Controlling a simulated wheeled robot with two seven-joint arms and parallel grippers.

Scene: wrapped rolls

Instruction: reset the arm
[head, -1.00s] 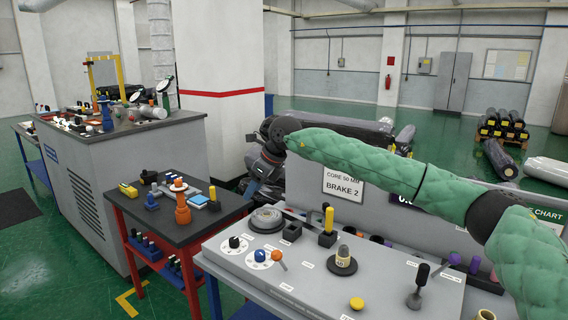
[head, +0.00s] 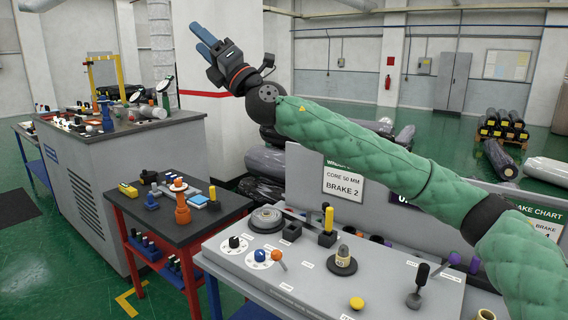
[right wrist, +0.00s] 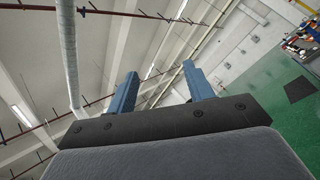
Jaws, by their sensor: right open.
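My right arm, in a green quilted sleeve, reaches from the lower right across the head view. My right gripper (head: 204,36) is raised at the upper left, in front of the pale column, with its blue fingers pointing up and left. In the right wrist view its two blue fingers (right wrist: 158,88) stand apart with nothing between them, and the ceiling shows behind. The gripper is well above the tables and touches nothing. My left gripper does not show.
A grey control panel (head: 312,278) with knobs and levers lies below the arm. A dark-topped red table (head: 150,221) and a grey cabinet (head: 104,178) stand left. Wrapped rolls (head: 268,161) lie behind the panel. Air around the gripper is free.

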